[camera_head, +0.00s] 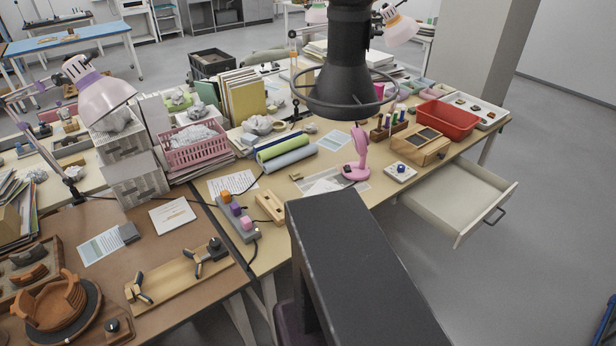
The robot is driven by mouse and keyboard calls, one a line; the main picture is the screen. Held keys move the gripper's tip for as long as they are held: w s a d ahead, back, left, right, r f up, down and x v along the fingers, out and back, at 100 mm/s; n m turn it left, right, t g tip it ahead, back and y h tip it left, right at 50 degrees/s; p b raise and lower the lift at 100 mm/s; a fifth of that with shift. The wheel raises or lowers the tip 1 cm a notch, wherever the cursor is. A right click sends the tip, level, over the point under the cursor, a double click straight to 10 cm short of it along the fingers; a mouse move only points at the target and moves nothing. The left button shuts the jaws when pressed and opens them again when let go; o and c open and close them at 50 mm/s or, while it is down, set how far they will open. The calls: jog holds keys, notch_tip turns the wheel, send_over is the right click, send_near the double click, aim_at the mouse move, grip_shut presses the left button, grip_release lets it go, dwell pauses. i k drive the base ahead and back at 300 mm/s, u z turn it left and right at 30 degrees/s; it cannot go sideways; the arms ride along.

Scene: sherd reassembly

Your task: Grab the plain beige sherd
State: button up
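I cannot pick out a plain beige sherd for certain. A small tan piece (295,175) lies on the table near the rolled mats, too small to identify. A white tray (488,119) at the far right holds several small dark and brown pieces. At the lower left, a partly rebuilt terracotta vessel (52,306) stands on a dark round stand. Brown curved sherds (28,275) lie in a wooden tray behind it. My gripper is not in view.
A black hood with a ring (348,90) hangs over the table's back. A drawer (455,205) stands open at the right. A red bin (447,119), a pink crate (194,150), a pink stand (358,160) and a power strip (238,222) crowd the tabletop.

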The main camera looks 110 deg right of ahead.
aim_at(295, 176)
jog(key=u, duration=0.3)
jog(key=k, duration=0.15)
jog(key=z, duration=2.95)
jog(key=k, duration=0.55)
jog(key=u, duration=0.25)
jog(key=i, duration=0.3)
jog(key=z, duration=0.05)
